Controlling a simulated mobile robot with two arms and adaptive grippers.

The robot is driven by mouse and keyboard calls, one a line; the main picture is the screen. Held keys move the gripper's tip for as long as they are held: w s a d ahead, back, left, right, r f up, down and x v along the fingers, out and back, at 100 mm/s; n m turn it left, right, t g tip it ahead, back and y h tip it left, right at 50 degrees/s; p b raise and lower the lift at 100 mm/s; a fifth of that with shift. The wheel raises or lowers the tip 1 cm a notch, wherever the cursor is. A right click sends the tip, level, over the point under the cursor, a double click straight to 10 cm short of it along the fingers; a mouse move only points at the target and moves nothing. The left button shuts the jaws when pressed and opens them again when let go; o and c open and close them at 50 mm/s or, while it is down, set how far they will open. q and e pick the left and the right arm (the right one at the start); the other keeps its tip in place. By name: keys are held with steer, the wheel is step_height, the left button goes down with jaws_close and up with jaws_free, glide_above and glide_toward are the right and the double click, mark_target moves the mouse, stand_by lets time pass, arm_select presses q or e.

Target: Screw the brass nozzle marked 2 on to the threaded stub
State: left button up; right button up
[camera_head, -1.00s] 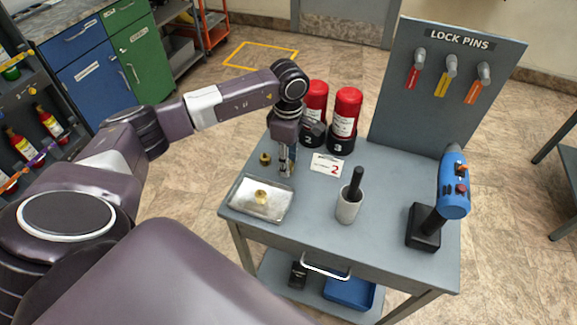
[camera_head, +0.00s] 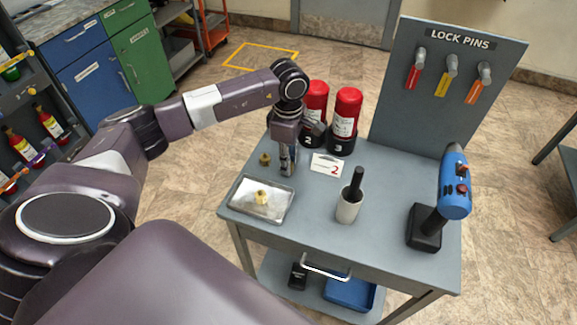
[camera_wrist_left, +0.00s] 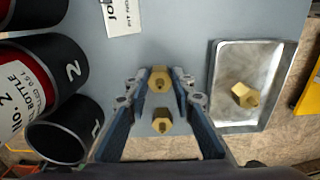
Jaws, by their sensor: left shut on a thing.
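My left gripper (camera_head: 287,170) points down at the cart top, behind the tray. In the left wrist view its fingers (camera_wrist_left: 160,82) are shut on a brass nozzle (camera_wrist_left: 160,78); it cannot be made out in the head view. A second brass piece (camera_wrist_left: 162,122) stands just beside the fingers; in the head view it (camera_head: 265,159) is left of the gripper. A third brass piece (camera_head: 262,197) is in the metal tray (camera_head: 240,209). I cannot read a number on any of them. The threaded stub cannot be picked out. My right gripper is not in view.
Red bottles in black holders marked 2 (camera_head: 309,139) and 3 (camera_head: 341,147) stand close behind the gripper. A holder marked 1 (camera_wrist_left: 62,140) looks empty.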

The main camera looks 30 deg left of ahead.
arm_select(q)
steer(key=shift+r+p, duration=1.1)
steer(key=shift+r, duration=0.9)
